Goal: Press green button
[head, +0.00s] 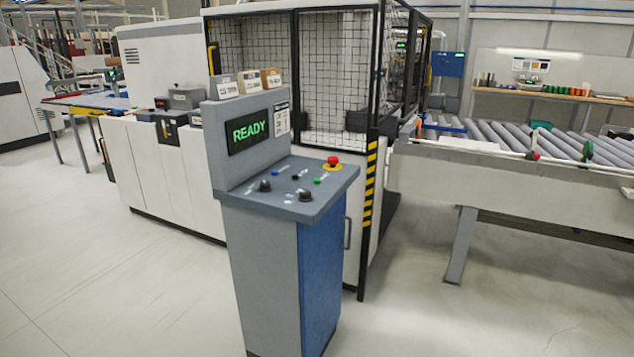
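The small green button (317,181) sits on the sloped top of a grey and blue control console (262,262), toward its right side. A red emergency-stop knob (333,161) on a yellow base is just behind it. A small black button (295,178) and a blue button (274,173) lie to its left. Two black knobs (305,196) are in front. The console's screen (248,131) reads READY in green. Neither of my grippers is in the head view.
A caged machine (335,70) with a black and yellow striped post (370,190) stands right behind the console. A roller conveyor (520,140) is at the right. Small boxes (249,82) rest on top of the console. The floor (130,290) in front and left is clear.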

